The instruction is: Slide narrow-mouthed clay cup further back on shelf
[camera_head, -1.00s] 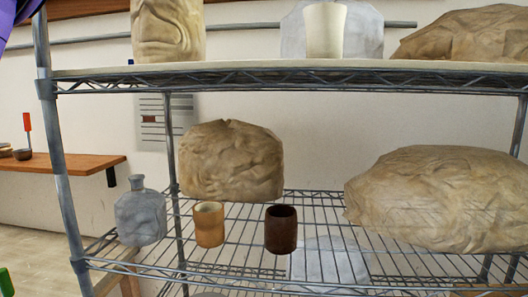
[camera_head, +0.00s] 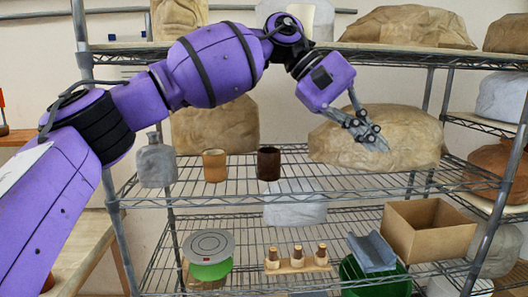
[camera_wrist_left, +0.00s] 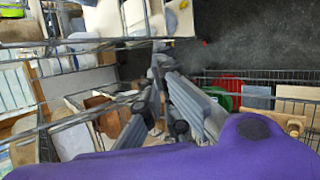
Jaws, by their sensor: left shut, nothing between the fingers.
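On the middle wire shelf (camera_head: 230,184) stand a tan cup (camera_head: 215,165) and a dark brown cup (camera_head: 268,163), both upright and side by side. A grey narrow-necked bottle (camera_head: 156,165) stands left of them. I cannot tell for certain which vessel is the narrow-mouthed clay cup. My left gripper (camera_head: 374,138) is shut and empty, right of the cups and in front of the large wrapped tan lump (camera_head: 420,140); I cannot tell if they touch. The fingers also show in the left wrist view (camera_wrist_left: 180,100), with no cup between them. My right gripper is out of view.
Another wrapped lump (camera_head: 230,125) stands behind the cups. The lower shelf holds a cardboard box (camera_head: 430,238), a green bin (camera_head: 375,285), and a small wooden rack (camera_head: 297,265) of bottles. Shelf posts stand at the sides.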

